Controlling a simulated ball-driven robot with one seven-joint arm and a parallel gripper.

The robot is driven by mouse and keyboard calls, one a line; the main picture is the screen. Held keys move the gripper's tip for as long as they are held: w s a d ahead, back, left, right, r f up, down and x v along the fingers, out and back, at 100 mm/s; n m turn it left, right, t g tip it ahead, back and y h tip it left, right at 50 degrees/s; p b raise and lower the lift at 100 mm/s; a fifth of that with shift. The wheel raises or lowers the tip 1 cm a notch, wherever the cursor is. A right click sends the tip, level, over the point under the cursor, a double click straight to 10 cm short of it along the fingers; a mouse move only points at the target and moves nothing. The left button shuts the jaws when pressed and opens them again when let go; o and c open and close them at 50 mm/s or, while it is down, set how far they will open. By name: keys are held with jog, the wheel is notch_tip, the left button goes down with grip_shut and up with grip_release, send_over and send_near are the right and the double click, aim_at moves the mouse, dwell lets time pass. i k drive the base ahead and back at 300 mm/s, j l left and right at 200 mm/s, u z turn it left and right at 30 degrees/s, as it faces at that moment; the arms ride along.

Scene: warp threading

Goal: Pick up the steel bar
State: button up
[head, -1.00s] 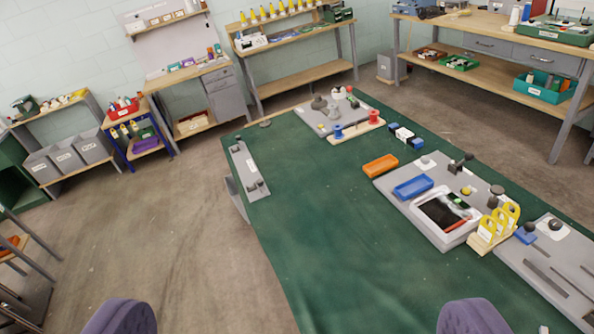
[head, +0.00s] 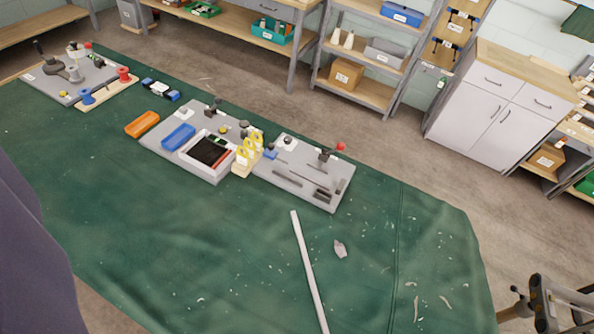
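A long, thin, pale bar (head: 309,272) lies on the green-covered table (head: 190,245) near the bottom middle of the head view. Its lower end runs close to the bottom edge of the picture. It looks like the steel bar, but I cannot tell its material for sure. Nothing touches it that I can see. Short dark grey strips lie on a grey board (head: 265,172) behind it.
A small pale scrap (head: 340,249) lies right of the bar. Grey boards with an orange tray (head: 142,124), a blue tray (head: 178,136) and yellow-topped pieces (head: 248,150) line the table's far side. A dark purple shape (head: 30,265) fills the left edge.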

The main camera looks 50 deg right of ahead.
aim_at(321, 317)
jog(key=i+j+z, duration=0.75)
jog(key=z, duration=1.1)
jog(key=j, duration=0.1)
